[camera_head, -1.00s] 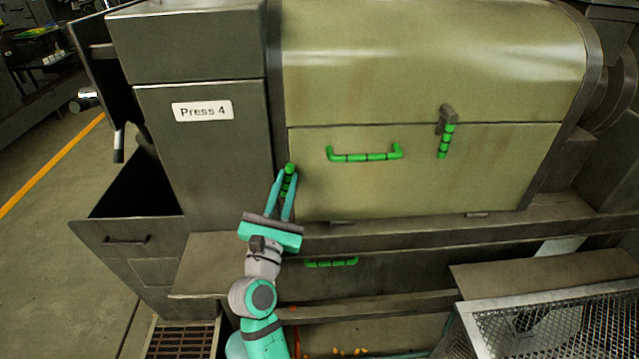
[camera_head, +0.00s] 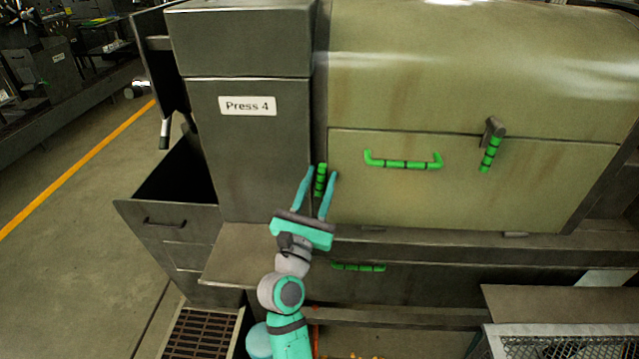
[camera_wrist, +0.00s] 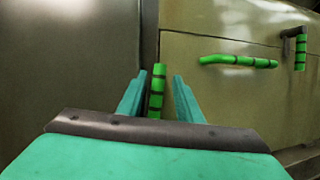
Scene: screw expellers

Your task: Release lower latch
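A green, black-banded latch handle (camera_head: 320,180) stands nearly upright at the left edge of the pale lower panel (camera_head: 440,205) of Press 4. It also shows in the wrist view (camera_wrist: 156,90). My gripper (camera_head: 321,174) is open around this handle, with one teal finger on each side. In the wrist view (camera_wrist: 158,75) gaps show between the handle and both fingers. A second green-banded latch handle (camera_head: 490,153) hangs from a dark pivot at the panel's upper right, tilted slightly. My gripper hides the lower end of the left handle's mount.
A green horizontal pull handle (camera_head: 403,164) is on the panel between the latches. Another green handle (camera_head: 358,267) is on the dark front below a ledge. A mesh-topped box (camera_head: 545,342) stands at the lower right. An open dark bin (camera_head: 170,210) is at the left.

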